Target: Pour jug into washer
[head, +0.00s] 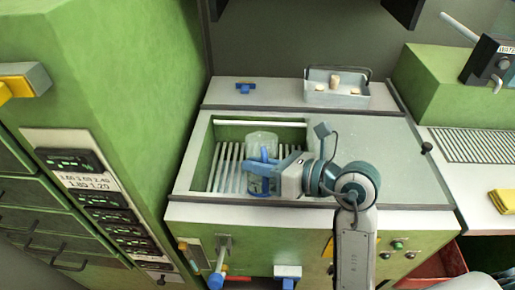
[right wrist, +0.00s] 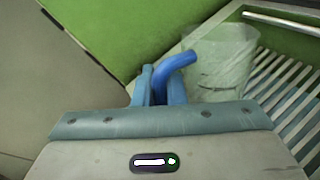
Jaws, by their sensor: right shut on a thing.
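A clear jug (head: 262,143) with a blue handle stands roughly upright at the open basin of the washer (head: 190,157), over its slatted rack. My right gripper (head: 268,168) is shut on the jug's blue handle, coming in from the right. In the right wrist view the jug (right wrist: 222,65) is just beyond the fingers, and its blue handle (right wrist: 177,60) passes between the right gripper's fingertips (right wrist: 158,85). The frames do not show clearly whether the jug touches the rack. What the jug holds is hard to make out. My left gripper is not in view.
A tall green cabinet (head: 120,70) stands close on the left. A yellow cloth (head: 502,201) lies on the right counter.

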